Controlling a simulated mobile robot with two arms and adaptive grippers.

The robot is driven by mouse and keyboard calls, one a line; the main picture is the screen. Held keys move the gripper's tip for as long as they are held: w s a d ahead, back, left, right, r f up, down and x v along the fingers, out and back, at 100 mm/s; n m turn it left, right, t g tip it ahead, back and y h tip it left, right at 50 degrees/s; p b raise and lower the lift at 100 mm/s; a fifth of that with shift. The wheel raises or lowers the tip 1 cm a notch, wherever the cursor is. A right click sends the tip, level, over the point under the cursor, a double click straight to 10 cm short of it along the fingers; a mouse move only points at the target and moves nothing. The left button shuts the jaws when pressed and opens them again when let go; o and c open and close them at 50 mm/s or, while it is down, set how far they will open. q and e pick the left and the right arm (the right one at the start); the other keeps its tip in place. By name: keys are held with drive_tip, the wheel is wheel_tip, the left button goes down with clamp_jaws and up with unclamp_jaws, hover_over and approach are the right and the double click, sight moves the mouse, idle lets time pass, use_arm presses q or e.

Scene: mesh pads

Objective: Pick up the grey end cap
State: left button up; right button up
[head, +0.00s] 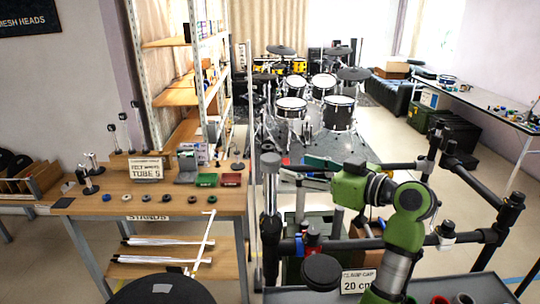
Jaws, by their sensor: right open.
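Several small ring-shaped end caps lie in a row along the front of the wooden table at left. My right gripper (303,172) is open, at the end of my green arm, right of the table and well apart from the caps. Its fingers are small and partly lost against the background. My left gripper is out of view.
The wooden table (85,208) also bears a sign (146,168), green and red boxes, and upright stands. A shelf rack (150,85) stands behind it. Black rails and a grey post (270,215) stand near my arm. A drum kit (338,113) is farther back.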

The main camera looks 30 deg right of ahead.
sight(274, 158)
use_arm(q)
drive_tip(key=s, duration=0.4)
use_arm(e)
drive_tip(key=x, duration=0.3)
drive_tip(key=shift+w+a+p, duration=0.2)
drive_tip(key=shift+a+p, duration=0.05)
drive_tip(key=shift+p, duration=0.05)
drive_tip(key=shift+x, duration=0.9)
drive_tip(key=shift+w+a+r+p, duration=0.1)
drive_tip(key=shift+w+r+p, duration=0.05)
drive_tip(key=shift+w+p, duration=0.3)
drive_tip(key=shift+w+a+r+p, duration=0.1)
drive_tip(key=shift+w+r+p, duration=0.05)
drive_tip(key=shift+w+p, duration=0.35)
drive_tip(key=x, duration=0.1)
drive_tip(key=p+x, duration=0.1)
drive_tip(key=x, duration=0.1)
drive_tip(key=shift+a+f, duration=0.1)
drive_tip(key=shift+f, duration=0.2)
drive_tip(key=shift+s, duration=0.15)
drive_tip(key=c, duration=1.1)
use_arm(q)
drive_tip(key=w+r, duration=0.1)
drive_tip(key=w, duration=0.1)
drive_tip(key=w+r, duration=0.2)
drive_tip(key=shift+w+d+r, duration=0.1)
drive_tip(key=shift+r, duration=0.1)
use_arm(e)
drive_tip(key=shift+r, duration=0.15)
